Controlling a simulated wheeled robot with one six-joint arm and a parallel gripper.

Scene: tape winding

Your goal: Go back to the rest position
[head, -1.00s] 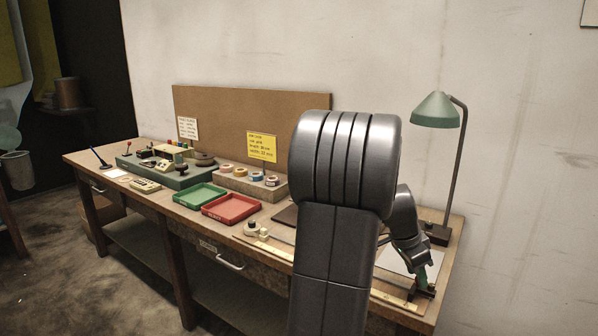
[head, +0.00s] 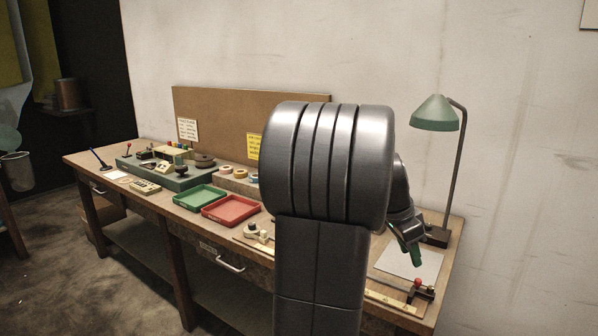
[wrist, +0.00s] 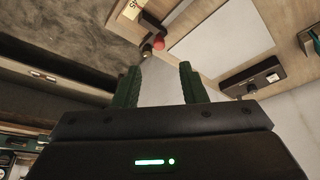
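My gripper (wrist: 161,85) shows in the wrist view with its two green fingers spread apart and nothing between them. In the head view my gripper (head: 412,252) hangs above the right end of the workbench (head: 345,298), apart from the surface and partly hidden by my arm. A small red-knobbed device (head: 418,287) sits on the bench's front right edge below it. The red knob (wrist: 158,43) also shows in the wrist view, beyond the fingertips.
A pale sheet (head: 420,264) lies on the bench near the green lamp (head: 436,113). Green (head: 199,197) and red (head: 231,210) trays sit mid-bench. A winding machine (head: 165,172) stands further left. My arm hides part of the bench and backboard (head: 225,113).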

